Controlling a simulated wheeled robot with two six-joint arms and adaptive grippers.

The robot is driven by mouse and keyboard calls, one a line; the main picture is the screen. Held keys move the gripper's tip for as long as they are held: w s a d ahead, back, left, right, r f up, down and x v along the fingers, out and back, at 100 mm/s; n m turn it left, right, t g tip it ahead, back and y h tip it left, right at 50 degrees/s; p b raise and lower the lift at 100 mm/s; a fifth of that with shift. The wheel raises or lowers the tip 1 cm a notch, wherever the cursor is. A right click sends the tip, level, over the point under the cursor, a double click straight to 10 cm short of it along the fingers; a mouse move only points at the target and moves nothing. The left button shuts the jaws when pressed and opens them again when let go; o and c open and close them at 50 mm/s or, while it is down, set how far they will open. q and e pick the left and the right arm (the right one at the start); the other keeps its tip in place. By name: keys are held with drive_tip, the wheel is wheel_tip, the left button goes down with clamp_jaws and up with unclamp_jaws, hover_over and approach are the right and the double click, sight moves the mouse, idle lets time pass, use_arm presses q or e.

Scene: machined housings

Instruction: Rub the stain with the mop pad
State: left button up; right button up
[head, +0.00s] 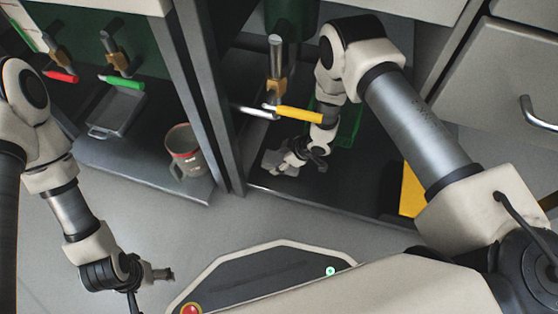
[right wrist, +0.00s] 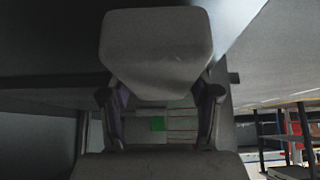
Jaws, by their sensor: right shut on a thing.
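The mop pad (head: 279,163) is a small light grey block low in the open cabinet bay, in the middle of the head view. My right gripper (head: 305,157) is shut on it. In the right wrist view the grey pad (right wrist: 155,45) fills the space ahead of the two dark fingers of the right gripper (right wrist: 160,105). The pad is close to the dark cabinet floor; I cannot tell whether it touches it. I cannot make out the stain. My left gripper (head: 152,276) is at the lower left, away from the cabinet, with no object visible in it.
Brass valves with red (head: 61,76), green (head: 121,82) and yellow (head: 293,114) handles hang above the bays. A grey mug (head: 184,152) and a grey tray (head: 117,112) stand in the left bay. A dark divider post (head: 213,110) separates the bays. A green container (head: 349,122) is behind my right wrist.

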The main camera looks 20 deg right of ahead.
drive_tip(key=shift+r+p, duration=1)
drive_tip(key=shift+r, duration=0.7)
drive_tip(key=shift+a, duration=0.1)
wheel_tip(320, 180, up, 3)
drive_tip(key=p, duration=0.2)
drive_tip(key=shift+r+p, duration=0.15)
drive_tip(key=shift+p, duration=0.25)
